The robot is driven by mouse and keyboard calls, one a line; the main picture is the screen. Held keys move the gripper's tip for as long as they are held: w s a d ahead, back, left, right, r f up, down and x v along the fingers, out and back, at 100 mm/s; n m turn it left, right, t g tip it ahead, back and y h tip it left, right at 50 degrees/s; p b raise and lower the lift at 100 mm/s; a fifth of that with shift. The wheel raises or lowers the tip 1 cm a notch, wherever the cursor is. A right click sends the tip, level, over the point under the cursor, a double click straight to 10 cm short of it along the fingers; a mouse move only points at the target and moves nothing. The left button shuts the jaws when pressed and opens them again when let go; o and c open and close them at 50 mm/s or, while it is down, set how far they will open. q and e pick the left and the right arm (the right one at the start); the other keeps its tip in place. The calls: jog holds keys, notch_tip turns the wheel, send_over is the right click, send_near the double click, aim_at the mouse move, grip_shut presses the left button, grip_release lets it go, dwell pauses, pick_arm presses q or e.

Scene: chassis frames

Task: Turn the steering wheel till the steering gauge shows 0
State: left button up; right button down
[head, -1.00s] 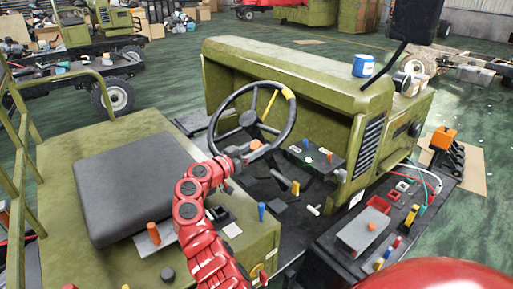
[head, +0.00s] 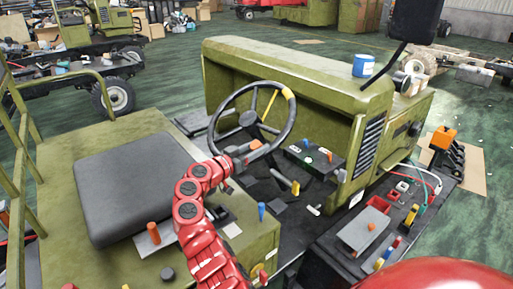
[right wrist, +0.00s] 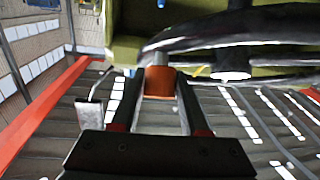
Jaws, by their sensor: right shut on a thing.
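The black steering wheel (head: 293,118) stands tilted over the cab floor, with a yellow mark (head: 288,93) at its upper right rim. An orange knob (head: 256,144) sits at the near lower part of the rim. My right gripper (head: 246,156) reaches it from the seat side. In the right wrist view, the fingers are on both sides of the orange knob (right wrist: 160,82), shut on it, with the dark rim just beyond. I cannot make out a steering gauge or its reading. My left gripper is not in view.
A dark seat (head: 130,185) is left of my arm. A small panel with coloured buttons (head: 313,156) is right of the wheel. A blue can (head: 363,65) stands on the green hood (head: 290,65). Levers and a blue peg (head: 261,210) stand near my forearm.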

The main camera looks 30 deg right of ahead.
jog(key=b, duration=0.1)
jog(key=d+n+b, duration=0.1)
jog(key=b, duration=0.1)
jog(key=shift+s+d+r+t, duration=0.2)
jog(key=shift+s+t, duration=0.15)
jog(key=shift+t, duration=0.05)
jog(key=shift+d+r+n+t+y+b, duration=0.2)
jog(key=shift+d+n+t+y+b, duration=0.1)
jog(key=shift+n+b, duration=0.15)
jog(key=d+r+n+t, duration=0.1)
jog(key=d+r+n+t+y, duration=0.1)
jog(key=n, duration=0.1)
jog(key=d+r+n+t+y, duration=0.1)
jog(key=d+n+t, duration=0.1)
jog(key=shift+s+r+b, duration=0.2)
jog(key=shift+s+b, duration=0.05)
jog(key=shift+b, duration=0.1)
jog(key=shift+c, duration=2.1)
grip_release()
